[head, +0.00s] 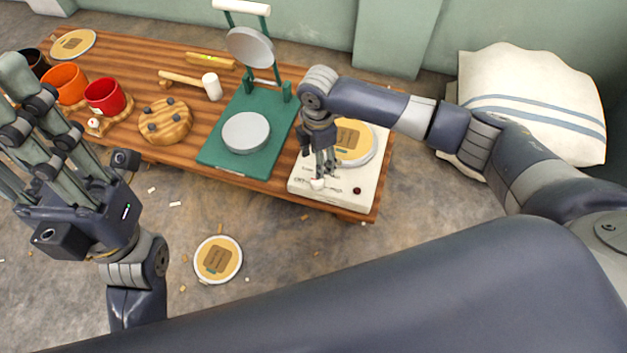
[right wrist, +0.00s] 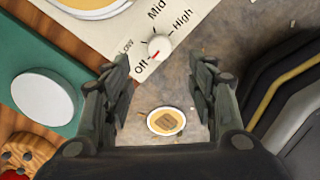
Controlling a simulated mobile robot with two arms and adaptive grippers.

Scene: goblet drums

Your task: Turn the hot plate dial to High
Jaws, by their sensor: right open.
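The hot plate (head: 304,185) is a white box at the right end of the wooden table, with a round tan-and-white disc on top. Its small white dial (right wrist: 160,46) is on the front panel, among the labels Off, Low, Mid and High in the right wrist view. The dial's red mark points towards Off. My right gripper (right wrist: 162,92) is open, its two fingers apart, with the dial beyond and between them. In the head view the right gripper (head: 323,172) hangs over the panel, close to the dial (head: 317,184). My left gripper (head: 20,130) is raised at the left, fingers spread, empty.
A green press (head: 215,150) stands left of the hot plate. A mallet (head: 211,86), a wooden disc (head: 165,122), a red cup (head: 105,97) and an orange cup (head: 64,83) are farther left. A round patch (head: 218,260) lies on the floor. A cushion (head: 530,100) is at right.

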